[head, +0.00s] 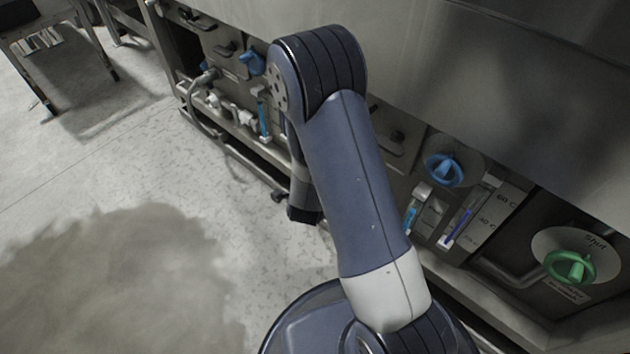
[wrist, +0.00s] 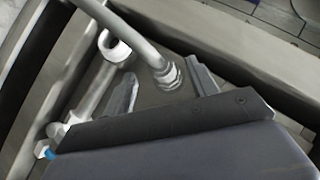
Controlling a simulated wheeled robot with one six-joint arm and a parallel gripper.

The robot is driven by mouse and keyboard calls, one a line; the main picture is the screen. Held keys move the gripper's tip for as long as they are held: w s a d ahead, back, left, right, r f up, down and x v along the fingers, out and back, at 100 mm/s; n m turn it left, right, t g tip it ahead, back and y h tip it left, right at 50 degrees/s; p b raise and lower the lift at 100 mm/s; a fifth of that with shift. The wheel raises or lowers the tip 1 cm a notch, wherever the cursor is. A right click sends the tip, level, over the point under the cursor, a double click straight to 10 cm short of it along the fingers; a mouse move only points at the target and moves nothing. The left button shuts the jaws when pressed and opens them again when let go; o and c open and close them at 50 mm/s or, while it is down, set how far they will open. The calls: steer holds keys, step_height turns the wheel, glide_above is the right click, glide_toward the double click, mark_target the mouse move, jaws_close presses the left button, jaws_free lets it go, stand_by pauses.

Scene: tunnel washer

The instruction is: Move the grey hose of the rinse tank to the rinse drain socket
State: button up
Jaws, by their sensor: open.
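In the wrist view my gripper (wrist: 164,86) is open, one finger on each side of the end of a grey hose (wrist: 130,33). The hose comes in from the top left and ends at a ribbed metal fitting (wrist: 170,74) between the fingers. I cannot tell whether the fingers touch it. Left of it is an open white pipe mouth (wrist: 114,48); I cannot tell whether this is the rinse drain socket. In the head view a grey hose (head: 197,118) loops at the far left of the machine. My arm hides the gripper there.
The machine's long steel front runs along the right in the head view. It carries a blue knob (head: 444,169), a green knob (head: 569,267) and white pipe fittings (head: 238,116). A low rail (head: 250,160) runs along its foot.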

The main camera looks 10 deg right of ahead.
steer(key=shift+x, duration=1.3)
steer(key=shift+c, duration=0.2)
jaws_close()
steer(key=shift+s+a, duration=0.1)
steer(key=shift+s+a+b, duration=0.3)
steer(key=shift+a, duration=0.15)
steer(key=shift+a, duration=0.1)
steer(key=shift+s+a, duration=0.85)
steer(key=shift+a, duration=0.25)
steer(key=shift+s+a, duration=0.25)
steer(key=shift+a, duration=0.05)
